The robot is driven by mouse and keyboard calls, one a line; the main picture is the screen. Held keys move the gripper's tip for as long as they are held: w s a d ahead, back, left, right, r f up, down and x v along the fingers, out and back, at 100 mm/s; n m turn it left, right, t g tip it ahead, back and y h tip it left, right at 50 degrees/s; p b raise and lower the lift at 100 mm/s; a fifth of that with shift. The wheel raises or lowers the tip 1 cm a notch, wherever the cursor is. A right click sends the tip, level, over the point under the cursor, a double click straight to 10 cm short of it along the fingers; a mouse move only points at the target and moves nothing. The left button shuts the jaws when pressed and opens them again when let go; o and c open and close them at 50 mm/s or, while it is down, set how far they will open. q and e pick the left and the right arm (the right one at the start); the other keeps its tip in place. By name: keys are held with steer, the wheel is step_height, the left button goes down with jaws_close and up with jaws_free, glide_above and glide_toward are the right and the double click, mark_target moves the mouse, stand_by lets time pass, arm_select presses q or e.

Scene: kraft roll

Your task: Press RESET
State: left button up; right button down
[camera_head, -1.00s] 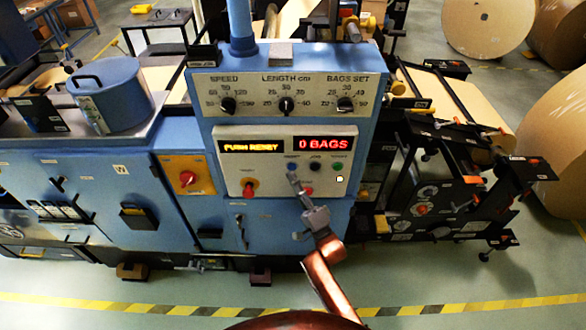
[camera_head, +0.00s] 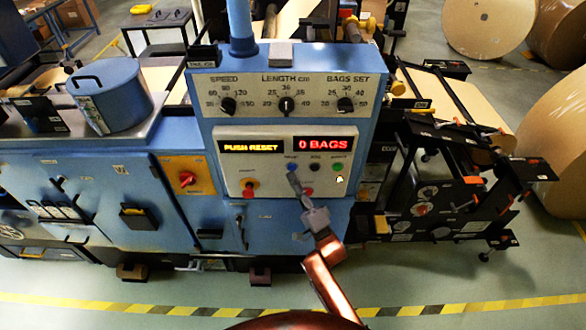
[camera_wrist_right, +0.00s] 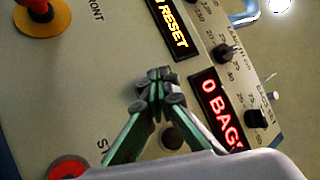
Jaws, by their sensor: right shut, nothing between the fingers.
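The control panel (camera_head: 260,185) faces me with a lit display reading PUSH RESET (camera_head: 251,147) and another reading 0 BAGS (camera_head: 325,143). A blue button (camera_head: 291,167) sits under the displays, beside a black button (camera_head: 314,168) and a green button (camera_head: 338,168). Its small label is hard to read. My right gripper (camera_head: 293,180) is shut and empty, its tips just below the blue button. In the right wrist view the shut fingertips (camera_wrist_right: 155,75) lie over the panel and the blue button is not visible; contact cannot be told. My left gripper is not in view.
A red button (camera_head: 307,191) lies close beside my right fingers. A red mushroom button (camera_head: 249,187) on yellow stands at the panel's left. Three knobs, including SPEED (camera_head: 228,105), sit above. An orange switch plate (camera_head: 187,176) is further left.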

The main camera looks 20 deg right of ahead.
steer(key=shift+w, duration=0.2)
steer(key=shift+w+d, duration=0.15)
steer(key=shift+w, duration=0.1)
steer(key=shift+w+d, duration=0.1)
steer(key=shift+w, duration=0.35)
stand_by(0.9)
steer(key=shift+s, duration=0.15)
steer(key=shift+s+a+p, duration=0.25)
steer(key=shift+s+p, duration=0.25)
steer(key=shift+s, duration=0.2)
steer(key=shift+s, duration=0.1)
steer(key=s+p, duration=0.1)
steer(key=s, duration=0.1)
steer(key=s+a+p, duration=0.1)
steer(key=s, duration=0.1)
steer(key=shift+s+a, duration=0.15)
steer(key=shift+s, duration=0.15)
